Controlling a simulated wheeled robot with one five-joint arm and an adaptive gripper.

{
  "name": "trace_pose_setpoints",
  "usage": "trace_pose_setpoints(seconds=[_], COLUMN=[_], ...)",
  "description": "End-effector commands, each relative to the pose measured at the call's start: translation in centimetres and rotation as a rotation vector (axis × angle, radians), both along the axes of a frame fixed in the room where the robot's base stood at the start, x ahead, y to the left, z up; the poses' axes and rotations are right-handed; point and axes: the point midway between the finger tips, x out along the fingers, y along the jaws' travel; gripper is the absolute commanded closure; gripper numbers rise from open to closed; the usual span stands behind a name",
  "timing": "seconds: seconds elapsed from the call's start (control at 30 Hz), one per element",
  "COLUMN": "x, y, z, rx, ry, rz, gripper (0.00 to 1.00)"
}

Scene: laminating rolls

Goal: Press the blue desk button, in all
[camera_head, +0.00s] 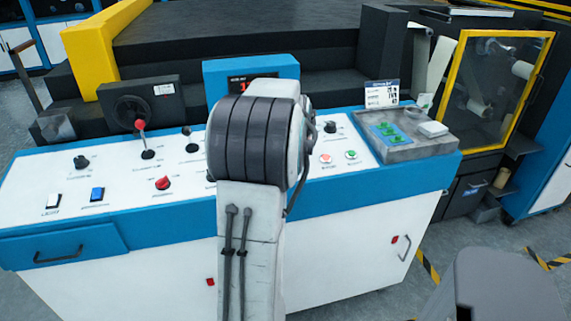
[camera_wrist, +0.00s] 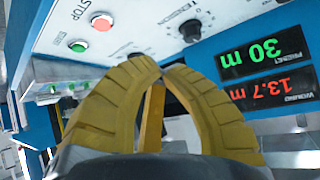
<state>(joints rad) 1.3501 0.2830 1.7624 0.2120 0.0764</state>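In the head view my arm hides the gripper. The arm reaches over the middle of the desk, well to the right of the blue button.
A red-knobbed lever (camera_head: 141,126) and a red knob (camera_head: 162,183) stand right of the blue button. A black knob (camera_head: 82,162) lies behind it. The wrist view shows, upside down, a green display (camera_wrist: 250,57), a red button (camera_wrist: 102,21) and a green button (camera_wrist: 79,46).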

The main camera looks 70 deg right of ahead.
Motion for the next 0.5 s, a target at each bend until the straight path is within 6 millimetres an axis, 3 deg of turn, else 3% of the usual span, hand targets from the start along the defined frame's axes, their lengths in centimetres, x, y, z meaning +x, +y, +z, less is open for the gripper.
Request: trace_pose_setpoints(seconds=[0.2,0.5], x=[0.2,0.2], y=[-0.9,-1.0], z=[1.2,1.4], rx=[-0.062,-0.068], ry=[-0.026,-0.036], rz=[-0.009,-0.015], gripper=[1.00,1.00])
